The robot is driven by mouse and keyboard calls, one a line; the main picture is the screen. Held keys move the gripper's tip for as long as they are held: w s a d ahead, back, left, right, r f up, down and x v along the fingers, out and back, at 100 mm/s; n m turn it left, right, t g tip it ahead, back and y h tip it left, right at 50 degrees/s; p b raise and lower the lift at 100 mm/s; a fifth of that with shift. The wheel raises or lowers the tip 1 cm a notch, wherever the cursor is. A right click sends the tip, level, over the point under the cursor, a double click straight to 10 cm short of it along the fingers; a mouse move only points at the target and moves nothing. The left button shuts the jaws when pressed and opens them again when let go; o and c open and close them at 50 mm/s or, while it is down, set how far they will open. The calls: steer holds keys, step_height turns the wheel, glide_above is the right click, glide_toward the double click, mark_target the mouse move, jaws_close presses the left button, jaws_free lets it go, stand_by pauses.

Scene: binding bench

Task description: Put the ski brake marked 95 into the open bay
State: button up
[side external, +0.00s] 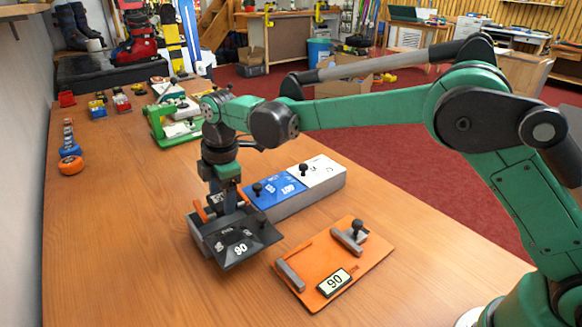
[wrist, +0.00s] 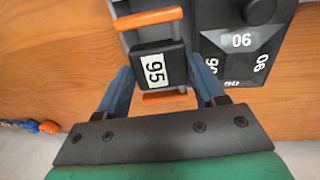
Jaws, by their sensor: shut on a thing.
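My gripper (side external: 224,200) points down at the left end of a long grey box (side external: 310,201). It is shut on the black ski brake marked 95 (wrist: 158,66), with one blue-grey finger on each side. The brake's orange arms (wrist: 147,18) stick out at its two ends, and one also shows in the side view (side external: 200,210). Grey box surface shows beside the brake in the wrist view. The open bay is mostly hidden under the brake and gripper, and I cannot tell whether the brake is in it or above it.
A black knobbed piece marked 90 (side external: 240,250) sits right beside the brake. Blue (side external: 275,192) and white (side external: 318,172) knobbed lids cover the rest of the box. An orange plate labelled 90 (side external: 318,262) lies to the right.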

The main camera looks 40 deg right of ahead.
steer(key=shift+f, duration=0.3)
steer(key=o, duration=1.2)
steer(key=shift+c, duration=1.3)
step_height(320, 180, up, 12)
steer(key=shift+f, duration=0.2)
